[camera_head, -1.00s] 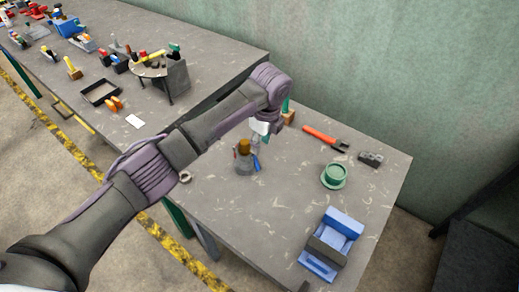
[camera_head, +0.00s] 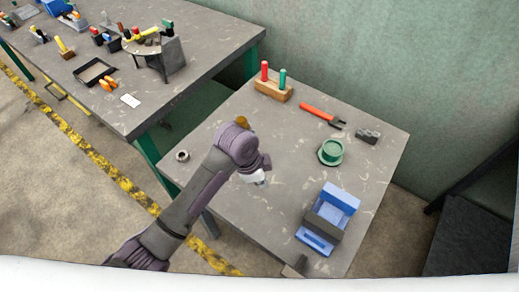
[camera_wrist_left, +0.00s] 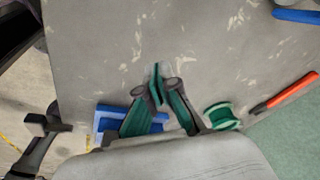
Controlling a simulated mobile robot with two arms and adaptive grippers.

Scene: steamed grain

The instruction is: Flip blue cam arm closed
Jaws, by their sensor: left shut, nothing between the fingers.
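My left gripper (camera_head: 258,180) hangs over the front left part of the near table. In the left wrist view its green-and-grey fingers (camera_wrist_left: 157,88) are together and empty. The grey fixture with the blue cam arm is mostly hidden behind my left arm in the head view; only its orange-brown top (camera_head: 243,123) shows. In the left wrist view a blue bar (camera_wrist_left: 297,15), likely the cam arm, is cut off at the top right corner, apart from the fingers. Whether the cam arm is raised or flat cannot be told. A dark part at the table's front edge may be my right gripper (camera_wrist_left: 40,128).
A blue and grey box (camera_head: 336,205) and a green spool (camera_head: 331,152) stand to the right. An orange-handled tool (camera_head: 322,115), a grey block (camera_head: 368,135) and a wooden block with red and green pegs (camera_head: 272,88) lie behind. A ring (camera_head: 182,155) is at the left edge.

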